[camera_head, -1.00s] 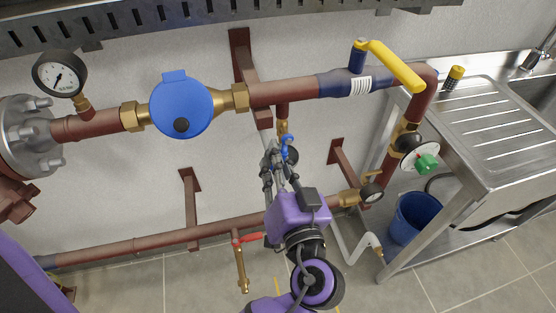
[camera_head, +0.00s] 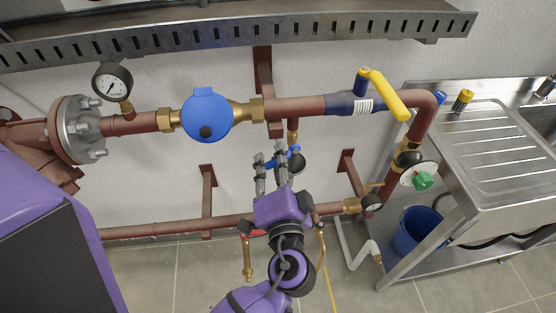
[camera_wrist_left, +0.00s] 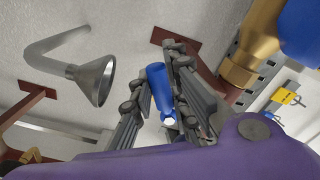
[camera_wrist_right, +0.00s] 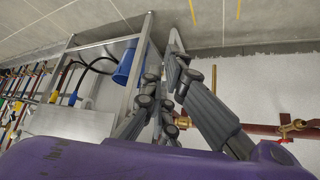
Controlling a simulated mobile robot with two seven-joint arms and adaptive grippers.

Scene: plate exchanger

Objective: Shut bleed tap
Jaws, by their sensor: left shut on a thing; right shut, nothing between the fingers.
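The tap with the small blue lever (camera_head: 294,150) sits on a brass fitting (camera_head: 293,131) under the upper pipe. My left gripper (camera_head: 271,161) is at this lever, one finger on each side of it in the head view. In the left wrist view the blue lever (camera_wrist_left: 159,88) lies between the fingers (camera_wrist_left: 163,75), which are shut on it.
A blue round meter (camera_head: 207,116) and a yellow-handled valve (camera_head: 385,94) sit on the upper pipe. A lower pipe (camera_head: 160,228) runs behind my left wrist. A grey funnel (camera_wrist_left: 95,80) shows near my left gripper. A steel sink table (camera_head: 490,150) and blue bucket (camera_head: 416,232) stand right.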

